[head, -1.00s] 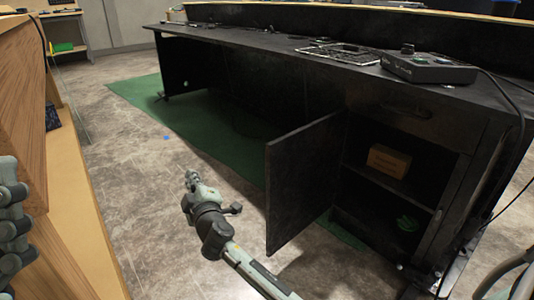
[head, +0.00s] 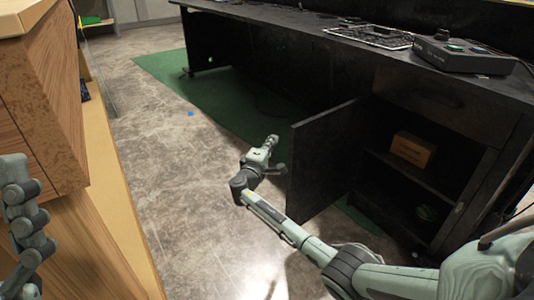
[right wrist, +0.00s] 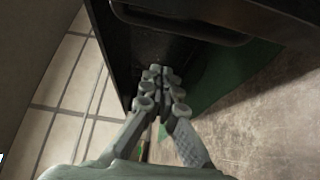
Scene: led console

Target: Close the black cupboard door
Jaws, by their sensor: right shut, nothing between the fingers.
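The black cupboard door (head: 325,160) stands open in the head view, swung out from the cupboard front. My right gripper (head: 270,143) is just left of the door's free edge, over the floor. In the right wrist view its fingers (right wrist: 162,75) are together and empty, in front of a dark panel with a bar handle (right wrist: 180,24), apparently the door. I cannot tell whether the fingertips touch it. My left gripper (head: 25,225) shows only in part at the left edge; its fingertips are unclear.
A control box (head: 462,52) sits on the black desk above. A wooden cabinet (head: 45,110) stands at left. Tiled floor (head: 165,170) and a green mat (head: 215,100) lie between.

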